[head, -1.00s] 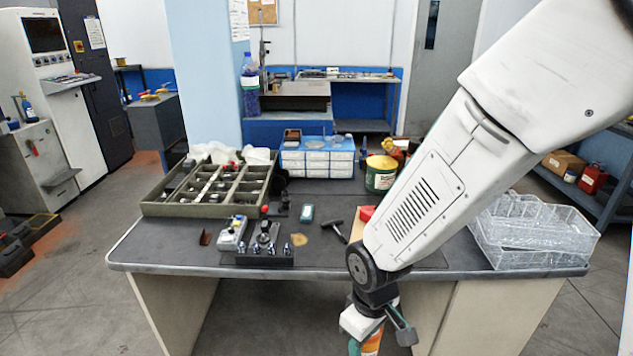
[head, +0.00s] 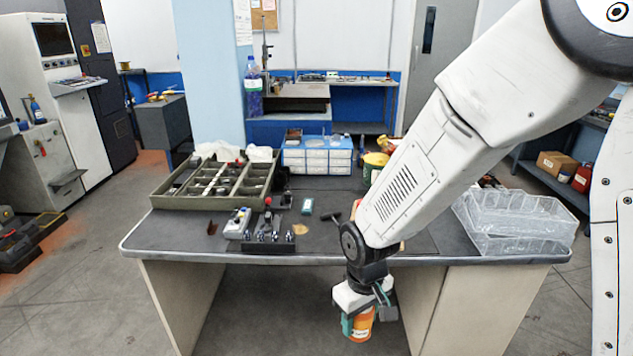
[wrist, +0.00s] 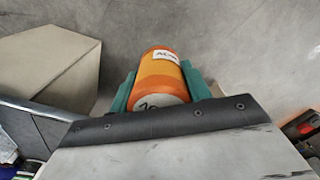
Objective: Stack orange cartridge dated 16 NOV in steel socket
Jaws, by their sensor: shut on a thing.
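My gripper (head: 361,322) is shut on an orange cartridge (head: 360,326) and holds it in the air in front of the bench's near edge, below the top. In the wrist view the orange cartridge (wrist: 160,72) lies between the two green jaw pads, with white labels on it. The label text is partly hidden and too small to read as a date. A dark block with several small metal pieces (head: 262,246) stands at the bench's front edge, left of my gripper. I cannot tell whether it includes the steel socket.
The bench (head: 330,260) holds a compartment tray (head: 165,203) at left, a blue-and-white drawer unit (head: 317,157) at the back and clear bins (head: 510,240) at right. A hammer-like tool (head: 334,216) lies near the middle. The floor in front is clear.

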